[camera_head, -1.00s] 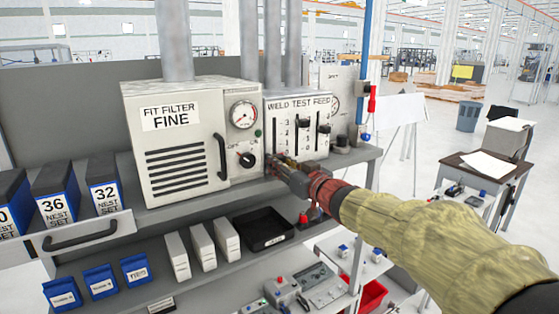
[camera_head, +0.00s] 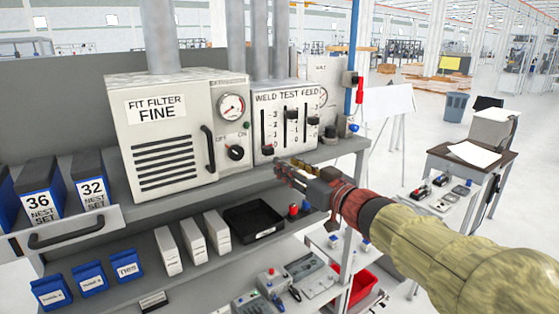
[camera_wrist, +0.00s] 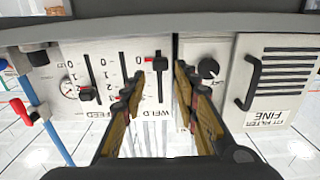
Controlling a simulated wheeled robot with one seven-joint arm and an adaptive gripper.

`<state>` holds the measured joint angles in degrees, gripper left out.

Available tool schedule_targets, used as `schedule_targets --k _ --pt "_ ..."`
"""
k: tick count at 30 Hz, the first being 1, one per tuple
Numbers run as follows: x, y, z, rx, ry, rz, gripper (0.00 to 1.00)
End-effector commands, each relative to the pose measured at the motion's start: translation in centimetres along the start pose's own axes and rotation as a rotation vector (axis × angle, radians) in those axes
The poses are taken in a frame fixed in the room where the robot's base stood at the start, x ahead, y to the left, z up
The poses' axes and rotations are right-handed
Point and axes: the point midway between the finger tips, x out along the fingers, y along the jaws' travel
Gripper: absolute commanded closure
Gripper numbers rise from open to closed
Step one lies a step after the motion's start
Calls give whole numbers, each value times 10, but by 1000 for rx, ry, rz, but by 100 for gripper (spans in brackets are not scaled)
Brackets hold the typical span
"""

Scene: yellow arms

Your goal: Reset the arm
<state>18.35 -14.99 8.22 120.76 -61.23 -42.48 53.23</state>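My gripper (camera_head: 283,170) is in front of the lower edge of the WELD TEST FEED panel (camera_head: 285,97), below its sliders, in the head view. In the wrist view my gripper (camera_wrist: 158,72) has its two fingers spread with an empty gap between them. The wrist view shows the panel upside down. The panel's left slider knob (camera_head: 267,149) is low on its track. The middle knob (camera_head: 291,114) and right knob (camera_head: 312,120) are higher up. My arm reaches in from the lower right.
The FIT FILTER FINE box (camera_head: 165,140) stands left of the panel, with a gauge and dial. A black tray (camera_head: 253,222) and white boxes sit on the lower shelf. A blue pole (camera_head: 354,45) with a red handle stands right of the panel.

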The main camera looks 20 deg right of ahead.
Motion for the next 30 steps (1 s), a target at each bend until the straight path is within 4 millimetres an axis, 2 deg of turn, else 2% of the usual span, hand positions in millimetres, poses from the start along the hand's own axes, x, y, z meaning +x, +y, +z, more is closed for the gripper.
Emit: schedule_targets --k 6,22,26,29,30 --pt "-16 0 0 1 0 0 70" --pt "-17 1 1 -31 -4 5 70" --pt "-19 33 18 -110 -71 120 70" --pt "-33 73 49 -143 -177 275 70" --pt "-44 89 63 -149 -231 341 70"
